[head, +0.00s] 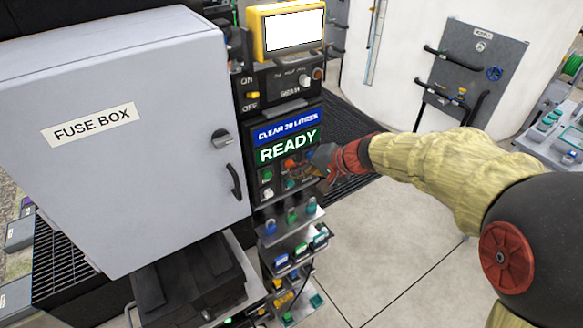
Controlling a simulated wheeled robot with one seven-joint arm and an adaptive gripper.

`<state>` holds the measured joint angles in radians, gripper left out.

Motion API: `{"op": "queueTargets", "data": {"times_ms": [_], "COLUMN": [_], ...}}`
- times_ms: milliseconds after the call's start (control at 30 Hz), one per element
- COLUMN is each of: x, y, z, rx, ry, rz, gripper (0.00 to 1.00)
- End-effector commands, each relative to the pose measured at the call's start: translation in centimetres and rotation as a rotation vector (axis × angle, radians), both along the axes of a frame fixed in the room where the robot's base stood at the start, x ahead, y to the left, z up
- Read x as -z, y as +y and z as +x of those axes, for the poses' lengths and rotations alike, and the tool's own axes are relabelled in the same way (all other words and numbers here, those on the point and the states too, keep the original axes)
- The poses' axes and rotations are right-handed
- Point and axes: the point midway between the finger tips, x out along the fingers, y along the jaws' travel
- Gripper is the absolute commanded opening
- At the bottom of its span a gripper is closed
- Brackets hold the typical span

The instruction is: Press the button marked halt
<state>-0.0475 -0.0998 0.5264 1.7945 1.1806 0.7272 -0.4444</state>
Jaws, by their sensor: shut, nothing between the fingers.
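The control panel (257,186) stands right of the grey fuse box and carries several small buttons below a green READY sign (288,146). A green button (267,175) and a whitish button (268,193) sit at its left. A red-orange button (290,164) sits near the middle, just left of my gripper. The button labels are too small to read, so I cannot tell which is marked halt. My gripper (312,172) is shut and empty, at the panel's right side in front of the buttons. It hides part of the panel's right side; contact is unclear.
The fuse box (120,150), with a knob and handle, stands close on the left. Shelves with small coloured items (290,222) sit below the panel. A yellow-framed screen (291,32) is above. A grey hatch (470,70) is at the back right.

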Motion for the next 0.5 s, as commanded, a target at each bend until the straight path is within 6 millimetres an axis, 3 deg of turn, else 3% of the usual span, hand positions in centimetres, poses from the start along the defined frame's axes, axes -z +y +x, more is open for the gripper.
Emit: {"op": "queueTargets", "data": {"times_ms": [500], "x": [0.03], "y": [-0.68], "z": [-1.01], "rx": [0.000], "ry": [0.000], "rz": [-0.001], "gripper": [0.00]}}
